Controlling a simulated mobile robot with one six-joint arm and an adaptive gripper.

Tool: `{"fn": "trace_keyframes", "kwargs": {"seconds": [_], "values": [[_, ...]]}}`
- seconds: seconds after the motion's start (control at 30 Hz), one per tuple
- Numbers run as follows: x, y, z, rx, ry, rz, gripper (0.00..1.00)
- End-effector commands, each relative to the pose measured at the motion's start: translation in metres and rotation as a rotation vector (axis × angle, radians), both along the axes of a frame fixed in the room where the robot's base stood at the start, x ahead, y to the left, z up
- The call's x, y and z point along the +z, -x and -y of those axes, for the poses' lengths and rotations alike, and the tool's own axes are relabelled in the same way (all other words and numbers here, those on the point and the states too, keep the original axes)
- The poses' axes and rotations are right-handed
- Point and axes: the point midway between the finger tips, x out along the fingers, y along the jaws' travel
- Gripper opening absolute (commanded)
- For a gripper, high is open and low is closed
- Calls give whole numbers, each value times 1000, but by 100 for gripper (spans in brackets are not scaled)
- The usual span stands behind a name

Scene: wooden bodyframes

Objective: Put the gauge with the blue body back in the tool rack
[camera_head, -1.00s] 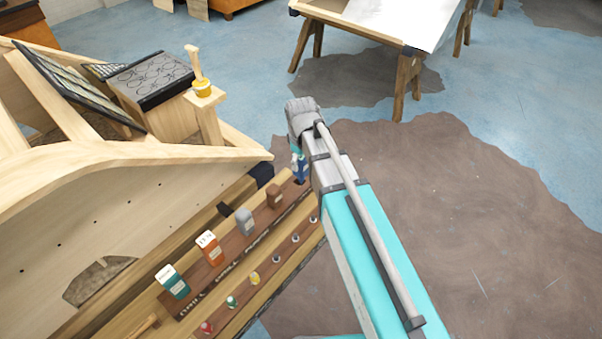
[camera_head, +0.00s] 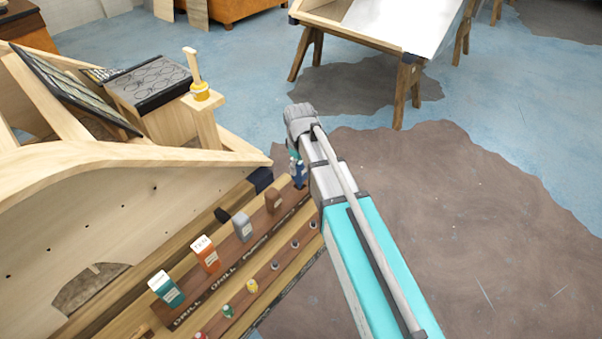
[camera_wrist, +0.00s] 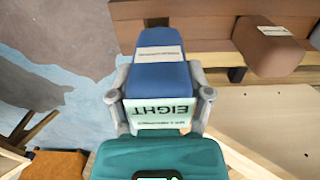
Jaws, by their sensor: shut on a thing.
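The blue-bodied gauge (camera_wrist: 160,62) is between the two fingers of my gripper (camera_wrist: 160,100) in the wrist view. Its pale end carries the word EIGHT, upside down in the picture. My gripper is shut on it. In the head view the blue gauge (camera_head: 299,172) shows small beside my arm, at the right end of the tool rack (camera_head: 235,262), partly hidden by my arm. The rack is a brown wooden strip with lettering along its front. I cannot tell whether the gauge touches the rack.
The rack holds a teal block (camera_head: 167,289), an orange block (camera_head: 205,254), a grey block (camera_head: 242,227) and a brown block (camera_head: 273,201), which also shows in the wrist view (camera_wrist: 268,47). A wooden frame (camera_head: 120,185) stands left. Open floor (camera_head: 480,220) lies right.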

Motion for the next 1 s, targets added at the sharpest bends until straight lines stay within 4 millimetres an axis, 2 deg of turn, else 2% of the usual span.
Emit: {"fn": "trace_keyframes", "kwargs": {"seconds": [0.1,0.4,1.0], "values": [[-11,-7,-1,0,0,0,4],[-34,-5,-1,0,0,0,4],[-40,-5,-1,0,0,0,4]]}}
